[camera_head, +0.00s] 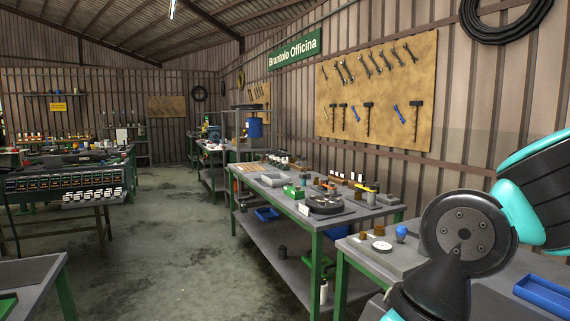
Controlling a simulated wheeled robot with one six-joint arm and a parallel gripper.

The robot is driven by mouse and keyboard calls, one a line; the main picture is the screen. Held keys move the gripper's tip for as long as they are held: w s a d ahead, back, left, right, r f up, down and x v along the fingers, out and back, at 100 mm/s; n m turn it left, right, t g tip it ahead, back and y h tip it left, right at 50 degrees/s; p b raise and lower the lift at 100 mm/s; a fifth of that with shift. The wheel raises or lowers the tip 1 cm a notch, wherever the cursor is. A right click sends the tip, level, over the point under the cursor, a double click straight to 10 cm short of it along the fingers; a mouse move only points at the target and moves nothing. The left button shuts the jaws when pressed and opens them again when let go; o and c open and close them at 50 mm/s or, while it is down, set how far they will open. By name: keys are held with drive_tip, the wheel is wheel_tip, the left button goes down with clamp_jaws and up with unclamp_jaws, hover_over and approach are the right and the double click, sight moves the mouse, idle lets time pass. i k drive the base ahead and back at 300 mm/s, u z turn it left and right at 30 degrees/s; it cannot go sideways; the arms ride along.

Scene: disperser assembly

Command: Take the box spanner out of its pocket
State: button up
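I cannot pick out the box spanner or its pocket for certain in the head view; the small parts on the benches are too small to tell apart. The middle workbench (278,198) has a grey top and green legs and carries several small tools and parts. A dark round disc (325,203) lies near its front end. My own arm links fill the right side of the picture and hide part of the nearest bench. My gripper is out of view.
The nearest bench at right holds a grey block (385,256), a blue-topped part (401,233) and a blue tray (546,292). A tool board (377,90) hangs on the wall. Another bench (30,275) stands at the left front. The concrete floor (185,265) between is clear.

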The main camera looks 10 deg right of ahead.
sight(284, 162)
drive_tip(key=u, duration=0.15)
drive_tip(key=i, duration=0.85)
drive_tip(key=u, duration=0.45)
drive_tip(key=i, duration=2)
drive_tip(key=u, duration=0.2)
drive_tip(key=i, duration=2.05)
drive_tip(key=z, duration=0.5)
drive_tip(key=i, duration=2)
drive_tip(key=z, duration=1.45)
drive_tip(key=i, duration=1.6)
drive_tip(key=z, duration=0.65)
